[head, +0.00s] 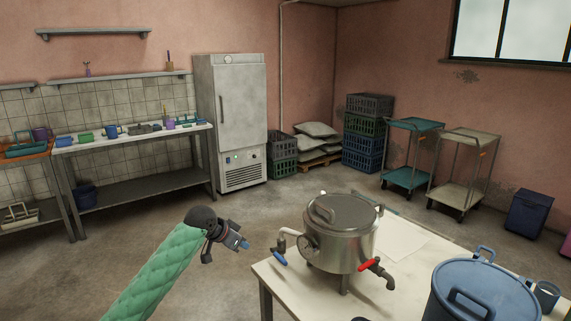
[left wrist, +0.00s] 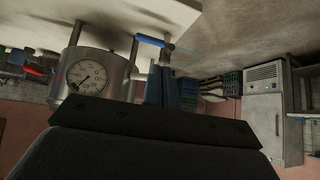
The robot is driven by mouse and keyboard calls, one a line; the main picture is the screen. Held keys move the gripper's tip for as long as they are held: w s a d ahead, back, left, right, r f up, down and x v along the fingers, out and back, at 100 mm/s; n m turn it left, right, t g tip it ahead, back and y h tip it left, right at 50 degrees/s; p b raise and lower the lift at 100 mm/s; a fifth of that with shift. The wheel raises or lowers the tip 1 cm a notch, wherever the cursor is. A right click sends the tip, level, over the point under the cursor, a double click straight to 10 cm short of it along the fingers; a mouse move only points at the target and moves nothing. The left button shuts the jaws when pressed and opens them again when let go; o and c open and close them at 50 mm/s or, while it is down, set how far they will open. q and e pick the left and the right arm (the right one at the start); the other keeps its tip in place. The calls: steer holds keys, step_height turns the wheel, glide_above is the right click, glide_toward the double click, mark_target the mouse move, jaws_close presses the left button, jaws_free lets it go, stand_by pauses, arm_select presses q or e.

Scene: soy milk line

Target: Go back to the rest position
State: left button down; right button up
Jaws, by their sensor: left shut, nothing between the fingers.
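My left gripper (head: 239,243) is in the head view, at the end of my green-sleeved arm. It is shut and empty, in the air left of the table. Its blue fingertips (left wrist: 162,88) show together in the left wrist view. A steel pot (head: 341,235) with a lid, gauge and taps stands on the white table (head: 405,292), to the right of the gripper and apart from it. The pot's gauge (left wrist: 88,77) also shows in the left wrist view, which is turned upside down.
A blue lidded container (head: 480,296) and a blue cup (head: 546,296) are at the table's right. A fridge (head: 232,122), a side bench (head: 130,138), stacked crates (head: 364,140) and two carts (head: 463,165) stand along the walls. The floor left of the table is clear.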

arm_select(q)
steer(key=s+r+n+t+y, duration=0.2)
steer(key=s+r+y, duration=0.15)
steer(key=s, duration=0.65)
steer(key=s+f+n+g, duration=0.1)
steer(key=s+f+g, duration=0.1)
steer(key=s+f, duration=0.7)
steer(key=s+a+f+n+g, duration=0.1)
steer(key=s+f, duration=0.8)
steer(key=s, duration=1.3)
steer(key=s+a+f+n+g+y, duration=0.1)
steer(key=s+f+n+g, duration=0.2)
steer(key=s+f, duration=0.7)
steer(key=s, duration=0.5)
steer(key=shift+s+g, duration=0.3)
steer(key=shift+s, duration=0.05)
steer(key=shift+f, duration=0.15)
steer(key=c, duration=2.2)
jaws_free()
